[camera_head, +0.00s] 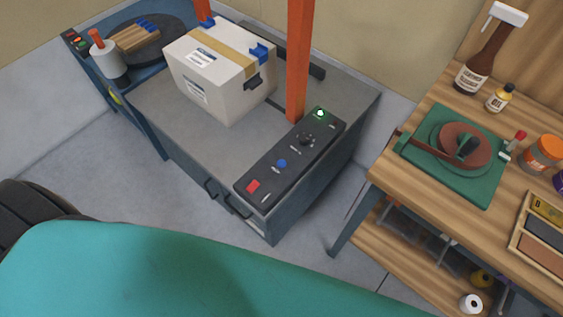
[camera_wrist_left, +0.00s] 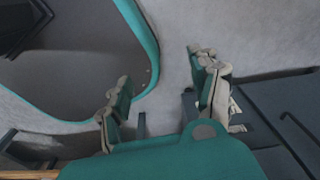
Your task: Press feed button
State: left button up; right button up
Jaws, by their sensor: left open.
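A dark control panel (camera_head: 290,158) lies along the right edge of the grey machine top. It carries a green lit button (camera_head: 320,113) at the far end, a black knob (camera_head: 306,139), a blue button (camera_head: 281,163) and a red button (camera_head: 253,187) at the near end. The labels are too small to read, so I cannot tell which is the feed button. My left gripper (camera_wrist_left: 160,75) shows only in the left wrist view, open and empty, with grey floor between its fingers. The panel's buttons do not show there. My right gripper is in neither view.
A white taped box (camera_head: 217,77) stands on the machine top (camera_head: 165,97). An orange post (camera_head: 298,65) rises beside the panel. A wooden bench (camera_head: 440,217) with a green mat (camera_head: 483,192), bottles and jars is at right. Grey floor lies between.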

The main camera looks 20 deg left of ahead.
pick_arm(q)
grip_shut()
dwell(0.4)
dwell(1.2)
